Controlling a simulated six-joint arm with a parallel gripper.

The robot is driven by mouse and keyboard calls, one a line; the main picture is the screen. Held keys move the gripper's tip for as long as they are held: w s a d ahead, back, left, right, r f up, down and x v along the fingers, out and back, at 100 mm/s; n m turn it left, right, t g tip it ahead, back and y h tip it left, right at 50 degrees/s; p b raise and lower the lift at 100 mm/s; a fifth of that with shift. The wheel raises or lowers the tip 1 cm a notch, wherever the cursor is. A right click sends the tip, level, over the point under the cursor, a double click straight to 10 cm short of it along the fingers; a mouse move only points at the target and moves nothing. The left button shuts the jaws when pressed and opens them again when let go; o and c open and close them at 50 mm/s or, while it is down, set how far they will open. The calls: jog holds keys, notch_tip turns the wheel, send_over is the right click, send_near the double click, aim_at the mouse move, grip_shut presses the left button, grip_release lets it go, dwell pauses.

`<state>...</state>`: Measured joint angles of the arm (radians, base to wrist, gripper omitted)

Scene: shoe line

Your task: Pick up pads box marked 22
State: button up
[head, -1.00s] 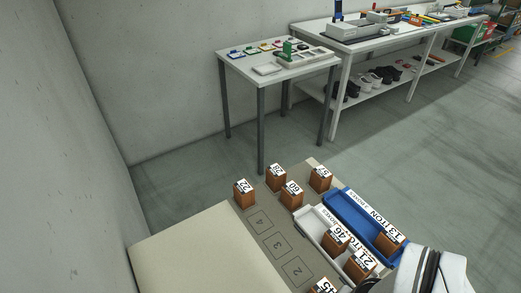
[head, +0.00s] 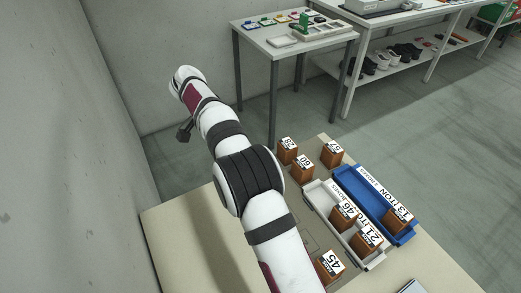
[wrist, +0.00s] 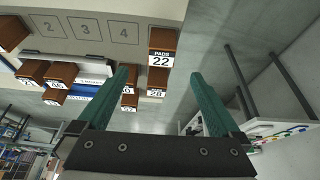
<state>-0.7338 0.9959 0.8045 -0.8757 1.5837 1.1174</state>
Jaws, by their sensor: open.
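The brown box labelled PADS 22 (wrist: 161,50) stands in the wrist view near the printed squares 2, 3 and 4, at the board's edge. In the head view it is hidden behind my arm. My gripper (wrist: 159,76) is open, with two green fingers and nothing between them. In the wrist view the box appears beyond the fingertips, between their directions, and apart from them. In the head view my gripper (head: 185,131) is a small dark shape over the far left, past the table's edge.
Boxes 28 (head: 287,152), 60 (head: 303,169) and 57 (head: 332,155) stand close by. A white tray (head: 318,205) and a blue tray (head: 352,187) hold other boxes. Box 45 (head: 329,268) stands nearer. A wall (head: 50,130) rises on the left.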

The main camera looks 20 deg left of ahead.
jog(key=x, duration=1.5)
jog(key=shift+w+a+f, duration=0.1)
jog(key=shift+a+f, duration=0.05)
jog(key=c, duration=1.4)
